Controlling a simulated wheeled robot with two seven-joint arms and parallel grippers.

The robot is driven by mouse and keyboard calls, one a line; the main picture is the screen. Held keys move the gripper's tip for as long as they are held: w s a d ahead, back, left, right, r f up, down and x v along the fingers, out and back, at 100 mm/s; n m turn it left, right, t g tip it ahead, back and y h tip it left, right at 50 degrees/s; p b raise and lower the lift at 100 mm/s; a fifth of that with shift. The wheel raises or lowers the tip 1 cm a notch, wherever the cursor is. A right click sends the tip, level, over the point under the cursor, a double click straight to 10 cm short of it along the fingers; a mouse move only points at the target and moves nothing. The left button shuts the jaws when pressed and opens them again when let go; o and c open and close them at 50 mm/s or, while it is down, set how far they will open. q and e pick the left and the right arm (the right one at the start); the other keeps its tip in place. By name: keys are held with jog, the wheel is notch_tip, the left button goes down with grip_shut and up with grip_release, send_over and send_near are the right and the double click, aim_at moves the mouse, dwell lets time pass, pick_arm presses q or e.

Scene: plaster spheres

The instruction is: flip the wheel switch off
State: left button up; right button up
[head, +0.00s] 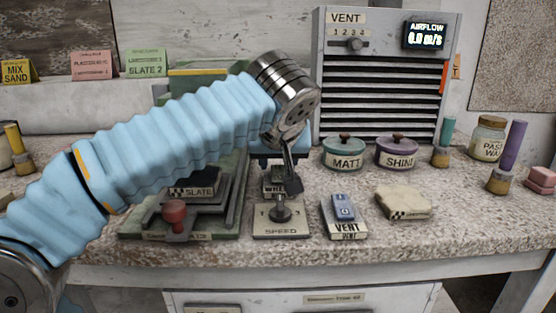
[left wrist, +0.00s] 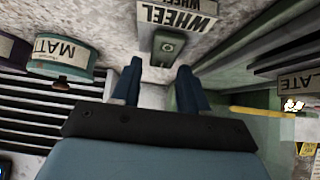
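The wheel switch (left wrist: 168,47) is a small grey-green block with a dark round detail, beside an upside-down WHEEL label (left wrist: 178,18) in the left wrist view. Its on or off position is too small to read. In the head view its label (head: 273,188) shows partly behind my left gripper (head: 280,172), and the switch itself is mostly hidden. My left gripper points down over this spot. In the left wrist view its two blue fingers (left wrist: 160,86) are apart with nothing between them, and the switch lies just beyond the gap. My right gripper is not in view.
The SPEED control (head: 280,210) stands in front of the wheel label, with the blue VENT switch (head: 343,208) to its right. A green stepped stand (head: 236,205) with a red knob (head: 174,215) is left. MATT (head: 343,153) and SHINY (head: 397,153) pots stand behind right.

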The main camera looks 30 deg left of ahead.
pick_arm(q)
jog(key=shift+o, duration=0.6)
jog(key=p+v, duration=0.2)
jog(key=v, duration=1.1)
jog(key=shift+s+r+p, duration=0.2)
jog(key=shift+s+p, duration=0.1)
jog(key=shift+s, duration=0.05)
jog(key=shift+d, duration=0.2)
